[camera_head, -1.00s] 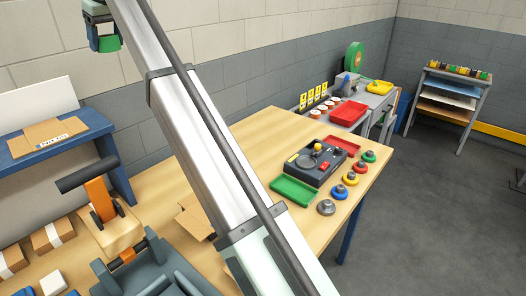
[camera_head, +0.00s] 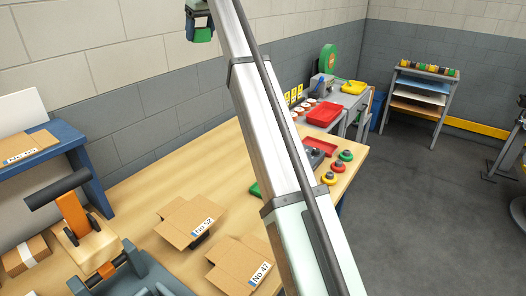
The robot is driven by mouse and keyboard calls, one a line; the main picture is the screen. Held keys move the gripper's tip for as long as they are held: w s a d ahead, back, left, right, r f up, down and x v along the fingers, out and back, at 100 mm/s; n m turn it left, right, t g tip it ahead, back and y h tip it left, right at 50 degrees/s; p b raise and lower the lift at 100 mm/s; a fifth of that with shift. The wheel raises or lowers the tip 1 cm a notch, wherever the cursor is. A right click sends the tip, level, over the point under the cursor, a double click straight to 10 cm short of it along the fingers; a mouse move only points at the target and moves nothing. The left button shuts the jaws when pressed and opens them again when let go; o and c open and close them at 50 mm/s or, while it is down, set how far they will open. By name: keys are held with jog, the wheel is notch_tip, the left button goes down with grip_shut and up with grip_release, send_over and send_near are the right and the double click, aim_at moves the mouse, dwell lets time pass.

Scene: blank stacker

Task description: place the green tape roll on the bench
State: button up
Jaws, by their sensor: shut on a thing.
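My gripper (camera_head: 200,22) is high at the top of the head view, in front of the wall and well above the bench. It is shut on a small green thing, which looks like the green tape roll (camera_head: 202,36); it is small here and its full shape is hard to tell. The wooden bench (camera_head: 185,165) runs below, from the lower left to the right. My arm crosses in front of it and hides part of its right half.
Flattened cardboard boxes, No 52 (camera_head: 188,222) and No 47 (camera_head: 238,266), lie on the bench. Red, yellow and green knobs (camera_head: 345,155) and a red tray (camera_head: 320,147) are at its right end. A blue shelf (camera_head: 60,150) stands left. Bare wood shows along the back.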

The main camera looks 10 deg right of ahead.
aim_at(216, 158)
jog(key=shift+w+d, duration=0.15)
jog(key=shift+d, duration=0.85)
jog(key=f, duration=4.6)
jog(key=shift+a+f, duration=0.25)
jog(key=shift+f, duration=0.1)
jog(key=shift+f, duration=0.1)
jog(key=o, duration=1)
jog(key=v, duration=1.2)
